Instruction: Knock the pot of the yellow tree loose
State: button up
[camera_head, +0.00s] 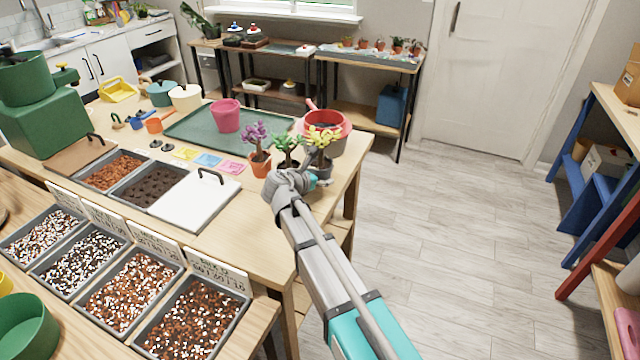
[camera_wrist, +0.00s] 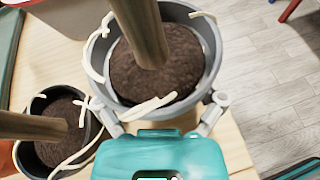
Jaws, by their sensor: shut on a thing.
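The yellow tree (camera_head: 324,137) stands near the right end of the table, with its grey pot (camera_head: 323,171) partly behind my arm. In the wrist view the grey pot (camera_wrist: 211,78) fills the top middle, with dark soil, a thick brown trunk and pale roots over its rim. My gripper (camera_wrist: 163,112) has a finger on each side of this pot and is shut on it. In the head view my gripper is largely hidden by my wrist. Whether the pot touches the table is hard to tell.
Close left stand the green tree (camera_head: 287,143) in a dark pot (camera_wrist: 48,150) and the purple tree (camera_head: 255,134) in an orange pot (camera_head: 260,164). A red pot (camera_head: 326,120) is just behind. The table's right edge is close; open floor (camera_head: 470,230) lies beyond.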

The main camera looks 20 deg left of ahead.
jog(key=shift+f+b, duration=1.2)
jog(key=shift+f, duration=0.25)
jog(key=shift+c, duration=0.4)
jog(key=shift+r, duration=0.15)
jog(key=shift+r+p, duration=0.15)
jog(key=shift+p, duration=0.2)
jog(key=shift+f+b, duration=0.35)
jog(key=o, duration=0.8)
jog(key=shift+c, duration=0.2)
